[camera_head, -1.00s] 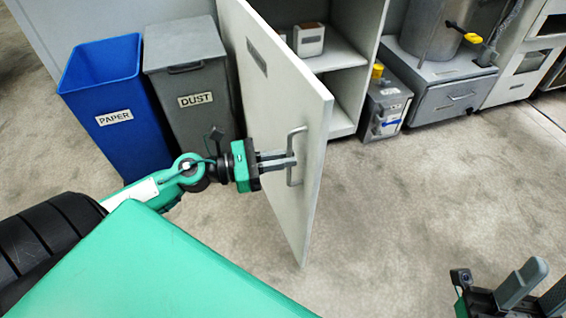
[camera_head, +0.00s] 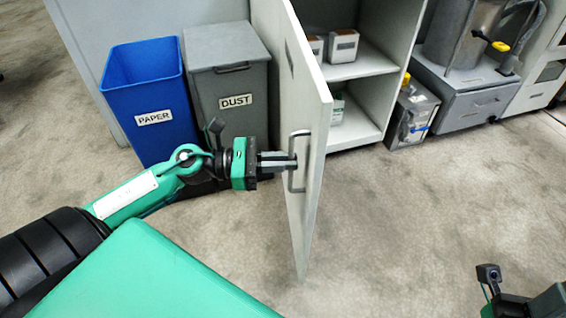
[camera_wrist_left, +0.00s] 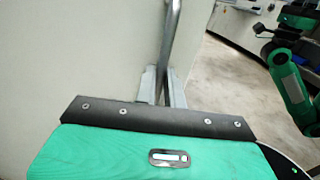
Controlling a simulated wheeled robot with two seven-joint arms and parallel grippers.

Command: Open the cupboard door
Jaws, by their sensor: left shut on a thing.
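The cupboard door (camera_head: 303,120) is a pale grey panel that stands open, swung well out from the cupboard (camera_head: 375,95). Its metal bar handle (camera_head: 296,162) is on the face turned towards my left arm. My left gripper (camera_head: 292,161) is shut on this handle, its fingers at about the middle of the bar. In the left wrist view the handle (camera_wrist_left: 172,40) runs up from between the two fingers. My right gripper (camera_head: 535,305) is at the bottom right corner, partly cut off by the frame edge, away from the door.
Small boxes (camera_head: 343,45) stand on the cupboard shelves. A blue PAPER bin (camera_head: 150,100) and a grey DUST bin (camera_head: 232,85) stand left of the door. A small grey machine (camera_head: 412,115) and a large metal vessel (camera_head: 465,35) stand right of the cupboard. The floor (camera_head: 420,200) in front is clear.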

